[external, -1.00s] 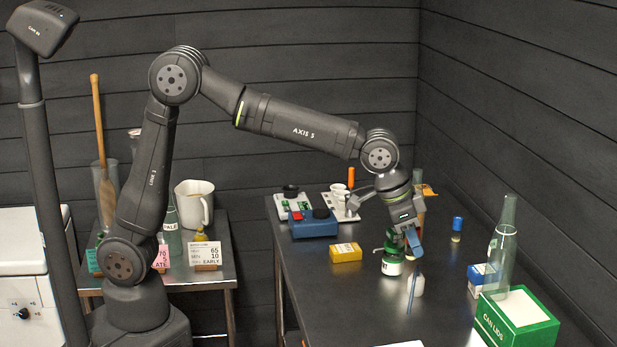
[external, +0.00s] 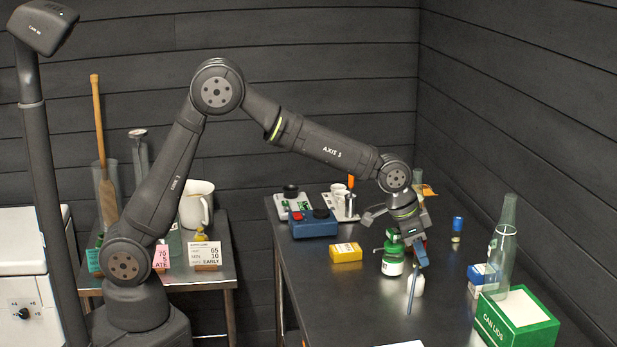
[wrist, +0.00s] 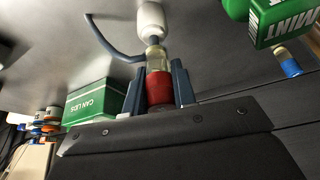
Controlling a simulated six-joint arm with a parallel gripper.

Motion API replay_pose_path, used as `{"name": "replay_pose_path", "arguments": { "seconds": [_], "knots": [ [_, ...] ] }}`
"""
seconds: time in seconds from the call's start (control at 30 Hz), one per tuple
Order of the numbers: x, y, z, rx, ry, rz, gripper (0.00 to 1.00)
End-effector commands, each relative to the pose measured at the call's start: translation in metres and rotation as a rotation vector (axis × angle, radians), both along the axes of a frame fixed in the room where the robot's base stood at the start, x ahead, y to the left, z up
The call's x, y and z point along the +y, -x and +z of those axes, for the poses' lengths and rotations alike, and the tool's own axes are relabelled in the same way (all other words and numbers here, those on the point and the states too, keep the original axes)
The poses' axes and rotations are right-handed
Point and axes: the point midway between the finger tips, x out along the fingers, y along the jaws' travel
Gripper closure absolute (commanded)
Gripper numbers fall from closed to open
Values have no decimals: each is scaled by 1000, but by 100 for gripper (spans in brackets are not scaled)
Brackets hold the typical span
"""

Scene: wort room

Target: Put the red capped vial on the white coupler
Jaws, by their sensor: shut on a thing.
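My gripper (external: 421,254) is low over the dark table and tilted. In the wrist view its blue-grey fingers (wrist: 159,84) are shut on the red cap (wrist: 159,90) of a vial. The vial's clear, yellowish body (wrist: 157,60) points away from the gripper. The white coupler (wrist: 151,18), with a blue-grey hose, is right beyond the vial's end; I cannot tell whether they touch. In the external view the coupler (external: 417,284) stands just below the fingertips, and the vial is mostly hidden by the fingers.
A green jar (external: 392,262) with a white label stands close left of the gripper. A blue-capped vial (external: 457,228) is behind to the right. The green CAN LIDS box (external: 512,322), a blue box (external: 482,277) and a tall glass bottle (external: 505,245) stand right. A yellow box (external: 346,252) is left.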

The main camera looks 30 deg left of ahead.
Motion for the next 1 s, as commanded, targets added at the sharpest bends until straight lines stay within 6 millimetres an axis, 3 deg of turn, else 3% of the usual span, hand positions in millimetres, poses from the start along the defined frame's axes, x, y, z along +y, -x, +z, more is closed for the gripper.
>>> {"name": "replay_pose_path", "arguments": {
  "seconds": [0.13, 0.47, 0.5, 0.6, 1.0],
  "knots": [
    [0, 0, -18, 1, -1, 0, 98],
    [0, 0, -21, 1, -1, 0, 98],
    [0, 1, -22, 1, -1, 0, 74],
    [0, 0, -21, 0, 0, 0, 54],
    [1, 1, -13, -2, 2, 0, 54]
  ]
}}
